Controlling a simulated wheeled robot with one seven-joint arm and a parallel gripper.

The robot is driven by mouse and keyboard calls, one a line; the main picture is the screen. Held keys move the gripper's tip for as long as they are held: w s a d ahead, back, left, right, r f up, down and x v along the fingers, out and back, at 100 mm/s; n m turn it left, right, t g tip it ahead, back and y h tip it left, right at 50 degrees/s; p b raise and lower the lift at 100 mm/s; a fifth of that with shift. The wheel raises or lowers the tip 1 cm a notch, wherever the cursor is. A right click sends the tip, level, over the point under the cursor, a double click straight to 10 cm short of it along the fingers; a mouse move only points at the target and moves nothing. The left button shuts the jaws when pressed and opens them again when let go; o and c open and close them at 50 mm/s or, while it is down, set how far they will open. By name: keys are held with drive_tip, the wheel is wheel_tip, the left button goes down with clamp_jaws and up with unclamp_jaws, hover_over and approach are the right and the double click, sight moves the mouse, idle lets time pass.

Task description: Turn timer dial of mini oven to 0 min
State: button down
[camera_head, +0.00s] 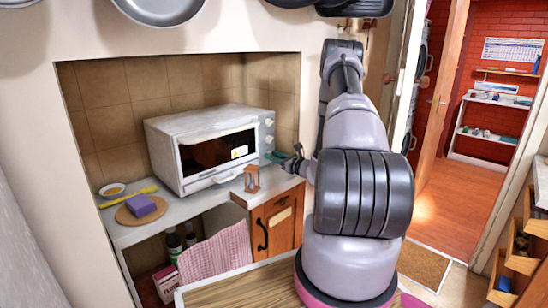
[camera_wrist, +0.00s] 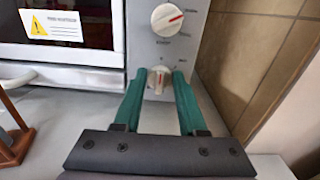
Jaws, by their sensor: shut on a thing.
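The white mini oven (camera_head: 215,148) stands on the counter, with its dials on the panel at its right side. In the wrist view, a lower white dial (camera_wrist: 158,77) sits between the green fingertips of my gripper (camera_wrist: 158,80). The fingers are shut on it, one on each side. Its scale is too small and too covered to read. Above it is another white dial (camera_wrist: 166,19) with a red pointer line toward the upper right. In the head view, my gripper (camera_head: 277,156) is at the low end of the oven's panel, and the held dial is hidden.
A small wooden hourglass-like object (camera_head: 251,179) stands in front of the oven, near my gripper. A purple sponge (camera_head: 141,205) lies on a round board at the left. The tiled wall (camera_wrist: 262,55) is close on the right.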

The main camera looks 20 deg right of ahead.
drive_tip(key=shift+c, duration=2.4)
unclamp_jaws()
drive_tip(key=v, duration=1)
drive_tip(key=shift+s, duration=0.4)
drive_tip(key=shift+d, duration=0.15)
